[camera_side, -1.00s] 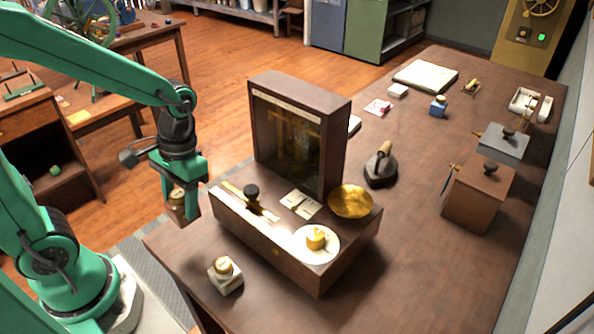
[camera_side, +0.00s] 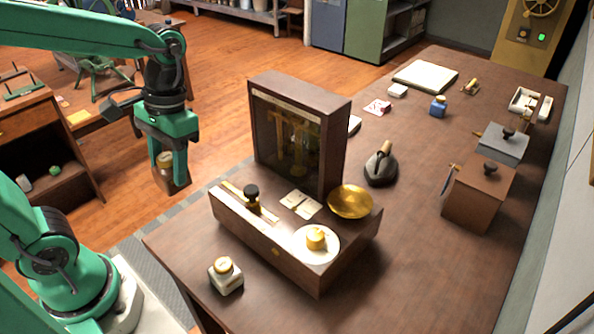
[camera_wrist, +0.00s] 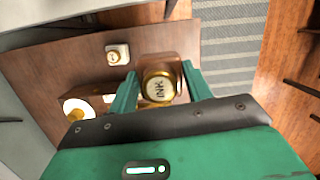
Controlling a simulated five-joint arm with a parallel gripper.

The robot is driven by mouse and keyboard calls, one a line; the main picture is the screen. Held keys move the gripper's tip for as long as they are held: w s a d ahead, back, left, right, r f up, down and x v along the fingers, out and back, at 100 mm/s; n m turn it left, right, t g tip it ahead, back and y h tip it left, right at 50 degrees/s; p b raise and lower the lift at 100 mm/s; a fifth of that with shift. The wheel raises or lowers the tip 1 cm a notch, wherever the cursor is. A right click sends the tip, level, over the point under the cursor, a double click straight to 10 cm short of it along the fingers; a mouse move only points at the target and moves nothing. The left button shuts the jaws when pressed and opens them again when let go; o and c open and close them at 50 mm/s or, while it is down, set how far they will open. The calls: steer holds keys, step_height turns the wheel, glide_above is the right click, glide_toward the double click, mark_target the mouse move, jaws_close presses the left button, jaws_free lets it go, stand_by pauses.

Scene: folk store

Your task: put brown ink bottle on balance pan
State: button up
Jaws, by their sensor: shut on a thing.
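My green gripper (camera_side: 167,162) is shut on the brown ink bottle (camera_side: 173,181) and holds it in the air left of the balance box. In the wrist view the bottle's gold lid (camera_wrist: 158,88), marked INK, shows between the fingers. The balance has a dark wooden box base (camera_side: 262,247) with an upright glass-fronted case. A shallow brass pan (camera_side: 350,202) sits at the base's right end and looks empty. A white round dish (camera_side: 305,252) at the front corner carries a brass weight (camera_side: 316,240).
A pale bottle with a gold lid (camera_side: 225,277) stands at the table's front left, and also shows in the wrist view (camera_wrist: 117,55). A dark-knobbed item (camera_side: 251,195) and cards lie on the base. A dark iron (camera_side: 381,169) stands to the right.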

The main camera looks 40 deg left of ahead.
mark_target(166, 157)
steer(key=v, duration=0.3)
steer(key=s+v, duration=0.1)
steer(key=v, duration=0.3)
steer(key=s+v, duration=0.1)
steer(key=v, duration=0.3)
steer(key=shift+s+a+r, duration=0.1)
steer(key=shift+s+r, duration=0.05)
steer(key=w+d+r+m, duration=0.1)
steer(key=w+d+m, duration=0.1)
steer(key=w+d, duration=0.3)
steer(key=w+d+r+m+y, duration=0.1)
steer(key=w+d, duration=0.5)
steer(key=d, duration=0.7)
steer(key=shift+w+d+r+m, duration=0.2)
steer(key=shift+w+m, duration=0.1)
steer(key=shift+m, duration=0.2)
steer(key=d, duration=0.4)
steer(key=d+f+m, duration=0.1)
steer(key=d, duration=0.4)
steer(key=d+f+m, duration=0.1)
steer(key=d, duration=0.4)
steer(key=shift+s+f+t, duration=0.1)
steer(key=shift+f+t, duration=0.05)
steer(key=shift+t, duration=0.25)
steer(key=shift+f, duration=2.45)
steer(key=shift+a, duration=0.1)
